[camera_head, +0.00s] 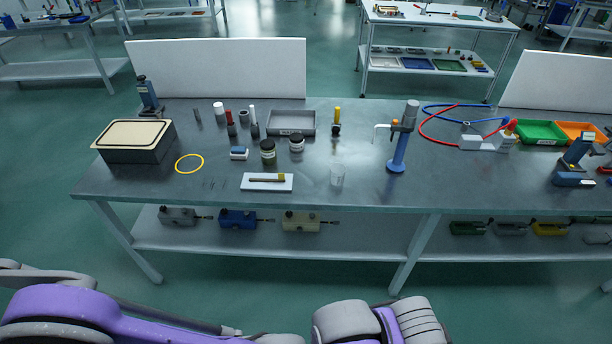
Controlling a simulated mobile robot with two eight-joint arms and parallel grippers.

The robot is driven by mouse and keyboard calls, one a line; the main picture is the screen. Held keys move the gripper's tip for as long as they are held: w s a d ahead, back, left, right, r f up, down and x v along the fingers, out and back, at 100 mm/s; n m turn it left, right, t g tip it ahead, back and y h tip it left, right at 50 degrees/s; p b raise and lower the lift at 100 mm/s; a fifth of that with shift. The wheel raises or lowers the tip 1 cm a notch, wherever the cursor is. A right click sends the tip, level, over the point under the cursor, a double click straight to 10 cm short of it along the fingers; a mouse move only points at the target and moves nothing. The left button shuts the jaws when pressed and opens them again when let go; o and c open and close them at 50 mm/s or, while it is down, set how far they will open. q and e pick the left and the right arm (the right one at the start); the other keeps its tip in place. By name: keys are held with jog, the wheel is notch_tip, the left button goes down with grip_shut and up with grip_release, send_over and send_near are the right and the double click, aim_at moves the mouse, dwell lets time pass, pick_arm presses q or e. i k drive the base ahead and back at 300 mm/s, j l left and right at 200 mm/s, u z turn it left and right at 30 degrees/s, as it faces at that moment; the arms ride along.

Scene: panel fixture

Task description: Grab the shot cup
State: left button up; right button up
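The shot cup is most likely the small clear cup (337,175) standing upright on the grey metal workbench (220,195), near its front edge. It is see-through, so its outline is faint. Purple and grey links of my own arm show along the bottom of the view, well below and apart from the bench. Neither of my grippers can be made out in this view, and nothing touches the cup.
Left of the cup lies a white plate with a rod (267,181). A blue stand (398,150) rises to the right. A grey tray (291,122) is farther back. The bench around the cup is bare.

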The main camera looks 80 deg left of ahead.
aim_at(338, 170)
jog(key=u, duration=2.5)
jog(key=i+j+u, duration=0.25)
jog(key=i, duration=0.25)
jog(key=i+j+u, duration=0.3)
jog(key=i, duration=0.2)
